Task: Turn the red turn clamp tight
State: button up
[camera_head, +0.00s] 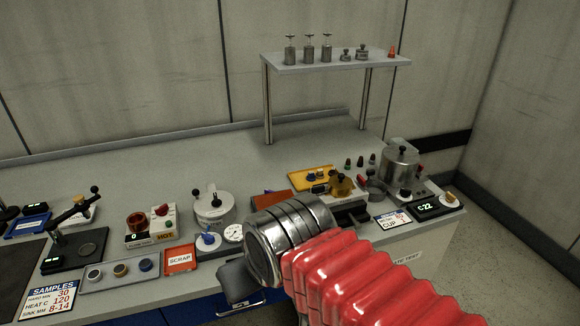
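A metal drum-like pot (399,168) with a black knob on its lid stands at the right end of the bench. A small red part (421,169) shows at its right side. Another dark red part (372,174) shows at its left. Both are too small to tell which is the turn clamp or how far it is turned. My gripper (240,290) is low at the front of the bench, left of the pot and well apart from it. My arm's metal wrist hides much of it, so its opening cannot be told. I see nothing held in it.
A raised shelf (335,61) with weights stands behind. A yellow tray (310,178), a brass-coloured device (341,186) and a display reading C-22 (425,208) crowd the right end. A white pot (214,207) and a red scrap tray (180,259) lie left. The back middle bench is clear.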

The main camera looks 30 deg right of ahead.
aim_at(361, 182)
jog(key=z, duration=1.3)
